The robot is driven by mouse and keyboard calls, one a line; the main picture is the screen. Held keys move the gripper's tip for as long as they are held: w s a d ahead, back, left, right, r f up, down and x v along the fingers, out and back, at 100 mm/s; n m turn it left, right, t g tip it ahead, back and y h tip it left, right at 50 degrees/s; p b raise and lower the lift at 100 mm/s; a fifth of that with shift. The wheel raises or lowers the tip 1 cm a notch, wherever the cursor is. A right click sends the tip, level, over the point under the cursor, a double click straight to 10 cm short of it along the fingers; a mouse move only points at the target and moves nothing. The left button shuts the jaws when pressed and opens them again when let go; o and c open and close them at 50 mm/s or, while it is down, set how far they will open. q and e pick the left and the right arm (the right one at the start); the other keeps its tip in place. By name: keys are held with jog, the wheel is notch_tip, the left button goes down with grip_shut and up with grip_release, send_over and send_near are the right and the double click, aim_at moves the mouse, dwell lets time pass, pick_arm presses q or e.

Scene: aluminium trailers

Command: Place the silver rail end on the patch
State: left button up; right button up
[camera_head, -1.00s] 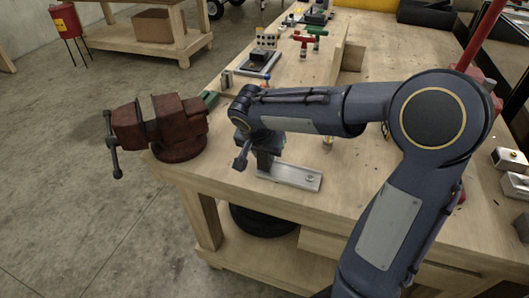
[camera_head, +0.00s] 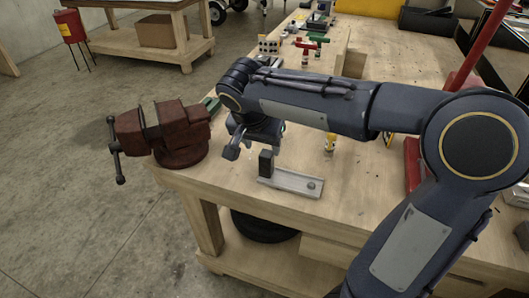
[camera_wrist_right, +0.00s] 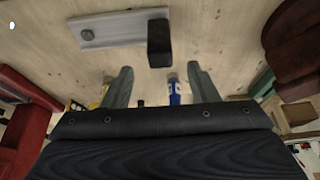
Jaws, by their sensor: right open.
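A flat silver metal piece (camera_head: 296,184) with a small round stud at its right end lies on the wooden workbench near its front edge. A dark upright block (camera_head: 266,163) stands at its left end. Both show at the top of the right wrist view, the silver piece (camera_wrist_right: 105,29) and the dark block (camera_wrist_right: 159,43). I cannot tell which is the rail end; no separate patch is distinguishable. My right gripper (camera_head: 254,148) is open and empty, just above and behind the block. Its two fingers (camera_wrist_right: 160,84) are apart in the wrist view. My left gripper is not in view.
A red vise (camera_head: 172,133) is mounted on the bench's left corner, close to my right gripper. A yellow bottle (camera_head: 330,143) stands behind the silver piece. Red and green tools (camera_head: 312,43) and small parts lie farther back. Bare wood surrounds the silver piece.

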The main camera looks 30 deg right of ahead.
jog(key=s+a+f+n+t+y, duration=0.1)
jog(key=s+f+n+y, duration=0.1)
jog(key=s, duration=0.4)
jog(key=s+a+f+n+y, duration=0.2)
jog(key=s+n+y, duration=0.1)
jog(key=s, duration=0.4)
jog(key=s+a+f+n+t+y, duration=0.1)
jog(key=s+f+n+y, duration=0.1)
jog(key=s, duration=0.5)
jog(key=shift+a+n+t, duration=0.3)
jog(key=shift+a+n, duration=0.1)
jog(key=shift+n, duration=0.2)
